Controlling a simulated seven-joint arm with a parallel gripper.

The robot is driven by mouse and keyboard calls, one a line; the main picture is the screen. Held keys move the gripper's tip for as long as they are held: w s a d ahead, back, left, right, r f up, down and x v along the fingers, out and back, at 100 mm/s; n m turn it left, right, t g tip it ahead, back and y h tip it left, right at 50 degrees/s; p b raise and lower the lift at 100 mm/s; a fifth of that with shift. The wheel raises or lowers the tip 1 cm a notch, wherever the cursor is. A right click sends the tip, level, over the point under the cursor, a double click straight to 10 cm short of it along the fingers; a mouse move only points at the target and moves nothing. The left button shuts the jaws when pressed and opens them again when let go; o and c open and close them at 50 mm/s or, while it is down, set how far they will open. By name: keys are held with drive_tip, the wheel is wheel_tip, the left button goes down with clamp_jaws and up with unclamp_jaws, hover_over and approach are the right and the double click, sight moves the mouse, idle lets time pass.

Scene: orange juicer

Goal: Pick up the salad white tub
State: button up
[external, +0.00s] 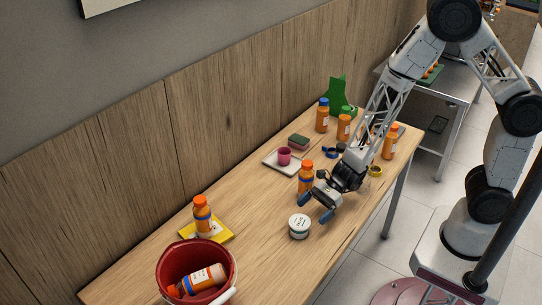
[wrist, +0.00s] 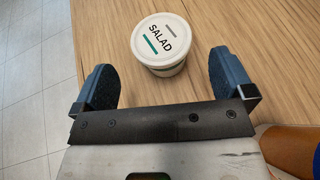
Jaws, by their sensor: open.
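The salad white tub (external: 299,226) stands upright on the wooden table (external: 262,268), near its front edge. In the wrist view the tub (wrist: 161,43) shows its white lid with the word SALAD and a green stripe, ahead of the gap between my fingers. My gripper (external: 315,207) is open and empty, just behind and to the right of the tub in the external view. In the wrist view my gripper (wrist: 165,78) has its two blue-grey fingers wide apart, and neither touches the tub.
An orange bottle (external: 306,177) stands close beside my gripper. A red bucket (external: 197,268) with a bottle lying in it is at the near left. Another bottle (external: 202,215) stands on a yellow mat. A pink cup (external: 284,156) sits on a white tray. More bottles stand farther back.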

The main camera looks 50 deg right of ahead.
sight(304, 218)
drive_tip(key=shift+w+a+f, duration=0.15)
drive_tip(key=shift+a+f, duration=0.05)
drive_tip(key=shift+a, duration=0.3)
drive_tip(key=shift+x, duration=2.6)
drive_tip(key=shift+w, duration=0.1)
drive_tip(key=c, duration=0.9)
